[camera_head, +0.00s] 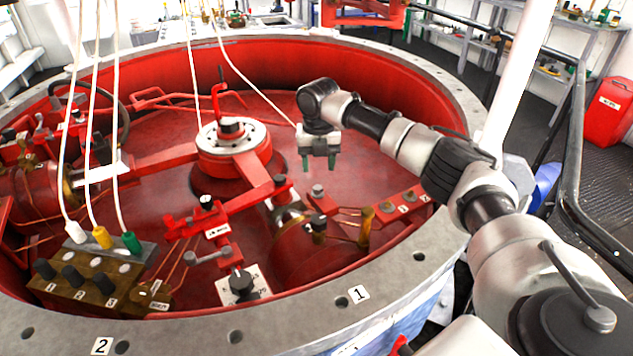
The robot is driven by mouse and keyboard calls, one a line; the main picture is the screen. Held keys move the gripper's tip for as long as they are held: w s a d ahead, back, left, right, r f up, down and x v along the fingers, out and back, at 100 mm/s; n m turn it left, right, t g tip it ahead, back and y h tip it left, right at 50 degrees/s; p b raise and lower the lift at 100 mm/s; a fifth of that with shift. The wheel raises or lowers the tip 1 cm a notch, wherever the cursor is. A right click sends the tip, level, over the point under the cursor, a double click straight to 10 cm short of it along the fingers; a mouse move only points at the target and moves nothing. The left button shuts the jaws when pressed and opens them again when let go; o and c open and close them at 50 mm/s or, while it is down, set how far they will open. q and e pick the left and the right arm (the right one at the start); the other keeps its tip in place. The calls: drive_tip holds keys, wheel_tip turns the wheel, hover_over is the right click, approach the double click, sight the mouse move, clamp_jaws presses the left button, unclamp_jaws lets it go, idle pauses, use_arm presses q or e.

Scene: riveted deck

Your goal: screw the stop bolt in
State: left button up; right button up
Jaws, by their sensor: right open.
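My right gripper (319,164) hangs from the arm that comes in from the right, over the red round well. Its two dark green fingers point down and are apart, with nothing seen between them. A grey bolt-like head (318,190) shows just below it on a red bracket; I cannot tell whether this is the stop bolt. Another small dark-topped bolt (207,202) stands on the red clamp (210,222) to the left. A black knob (240,281) sits on a white marked plate at the front. My left gripper is not in view.
A grey riveted rim (400,273) rings the well. A red central hub (232,150) and arms stand inside. White, yellow and green plugs with hoses (102,238) are at left. A dark handrail (575,160) and a red container (610,112) are at right.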

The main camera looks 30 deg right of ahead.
sight(318, 187)
wheel_tip(318, 187, down, 6)
drive_tip(key=shift+w+f, duration=0.1)
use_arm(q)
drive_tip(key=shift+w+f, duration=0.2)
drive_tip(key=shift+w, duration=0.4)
use_arm(e)
drive_tip(key=shift+f, duration=0.5)
